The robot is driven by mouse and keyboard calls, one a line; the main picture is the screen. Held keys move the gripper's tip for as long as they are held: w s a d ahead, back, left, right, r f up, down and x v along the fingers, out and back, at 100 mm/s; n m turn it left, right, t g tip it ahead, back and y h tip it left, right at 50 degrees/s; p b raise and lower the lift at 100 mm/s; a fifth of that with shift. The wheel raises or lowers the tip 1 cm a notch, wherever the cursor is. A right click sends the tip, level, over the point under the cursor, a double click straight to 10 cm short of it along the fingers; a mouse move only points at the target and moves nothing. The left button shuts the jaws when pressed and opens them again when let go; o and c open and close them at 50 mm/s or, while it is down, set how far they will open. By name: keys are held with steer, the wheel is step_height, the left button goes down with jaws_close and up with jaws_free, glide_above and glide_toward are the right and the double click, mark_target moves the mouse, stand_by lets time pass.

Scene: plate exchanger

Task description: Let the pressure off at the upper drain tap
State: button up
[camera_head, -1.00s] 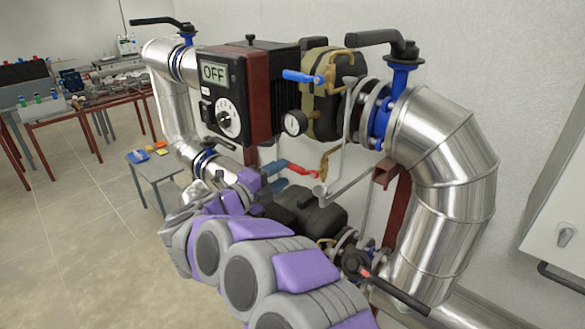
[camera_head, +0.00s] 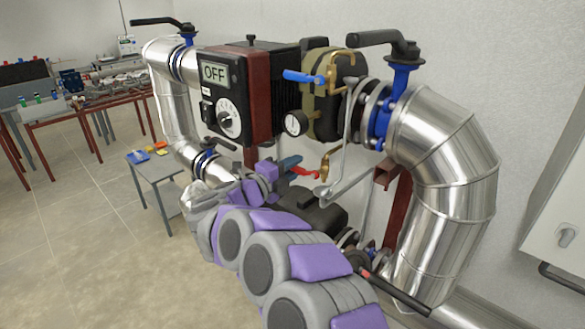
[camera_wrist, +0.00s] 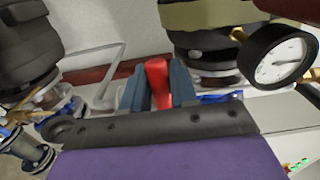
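A brass tap (camera_head: 325,165) with a red lever (camera_head: 304,172) sits below the pump, beside a grey bent pipe. My gripper (camera_head: 289,172) is at the free end of this red lever. In the wrist view the red lever (camera_wrist: 158,84) stands between my two dark blue-grey fingers (camera_wrist: 158,90). The fingers are spread on either side of it; whether they touch it I cannot tell. A second brass tap with a blue lever (camera_head: 302,76) is higher up, on the pump's front, away from my gripper. Its lever points left, roughly level.
A pressure gauge (camera_head: 295,123) hangs just above my gripper; it also shows in the wrist view (camera_wrist: 280,60). The controller (camera_head: 225,95) reads OFF. Shiny lagged pipes (camera_head: 445,170) and a black-handled valve (camera_head: 400,290) stand to the right. A small side table (camera_head: 158,172) is at left.

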steer(key=shift+f, duration=0.1)
jaws_close()
steer(key=shift+f+n+p, duration=0.1)
steer(key=shift+n+p, duration=0.2)
steer(key=shift+p, duration=0.05)
steer(key=shift+s+d+f+n+p, duration=0.3)
steer(key=shift+f+n+p, duration=0.45)
steer(key=shift+n+p, duration=0.9)
steer(key=shift+s+d+f+n+p, duration=0.3)
steer(key=shift+f+n+p, duration=0.45)
steer(key=shift+n+p, duration=0.9)
steer(key=shift+s+d+f+n+p, duration=0.15)
steer(key=shift+d+f+n+p, duration=0.45)
steer(key=shift+n+p, duration=1.05)
steer(key=shift+a+f, duration=0.15)
steer(key=shift+a, duration=0.05)
steer(key=o, duration=0.5)
jaws_free()
